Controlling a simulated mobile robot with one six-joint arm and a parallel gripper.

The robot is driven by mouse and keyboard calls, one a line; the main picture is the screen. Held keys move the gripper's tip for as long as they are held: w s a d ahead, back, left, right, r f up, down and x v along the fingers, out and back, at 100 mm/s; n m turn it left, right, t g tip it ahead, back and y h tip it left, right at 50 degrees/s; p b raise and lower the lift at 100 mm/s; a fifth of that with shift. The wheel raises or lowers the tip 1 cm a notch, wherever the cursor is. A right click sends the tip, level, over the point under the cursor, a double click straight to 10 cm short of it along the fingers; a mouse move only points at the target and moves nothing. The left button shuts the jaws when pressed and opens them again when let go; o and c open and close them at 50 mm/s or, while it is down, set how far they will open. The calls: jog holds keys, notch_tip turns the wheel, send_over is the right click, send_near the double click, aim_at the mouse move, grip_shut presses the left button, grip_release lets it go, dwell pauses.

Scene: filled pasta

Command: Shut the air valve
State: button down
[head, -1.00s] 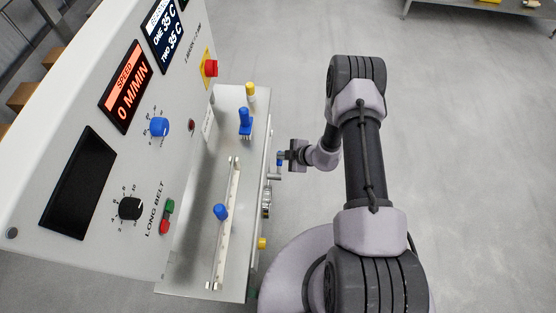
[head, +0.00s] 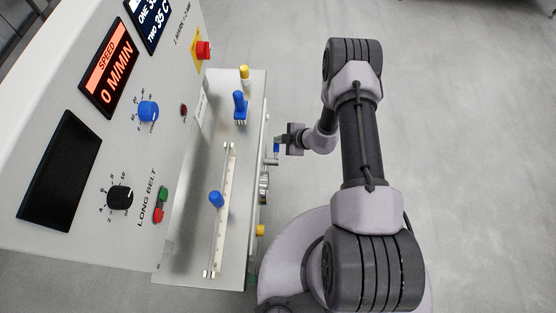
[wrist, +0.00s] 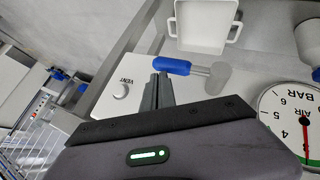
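The air valve's blue lever handle (wrist: 172,66) and its grey metal body (wrist: 214,77) show in the wrist view, beside a round gauge (wrist: 296,118) marked BAR and AIR. The handle lies crosswise in the picture, just beyond my gripper's fingertips. In the head view the blue handle (head: 277,147) sticks out from the machine's side. My gripper (wrist: 158,84) has its two fingers together with nothing visible between them. Its tips are very close to the handle; I cannot tell if they touch. In the head view my gripper (head: 287,139) is just right of the handle.
A white bin-like part (wrist: 205,24) is beyond the valve. The machine's control panel (head: 90,235) and steel shelf (head: 190,255) stand left of my arm. Open floor (head: 470,150) lies to the right.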

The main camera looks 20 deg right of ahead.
jog(key=shift+d, duration=0.1)
jog(key=p+v, duration=0.5)
jog(key=v, duration=1.2)
jog(key=shift+r+p, duration=0.15)
jog(key=shift+p, duration=0.25)
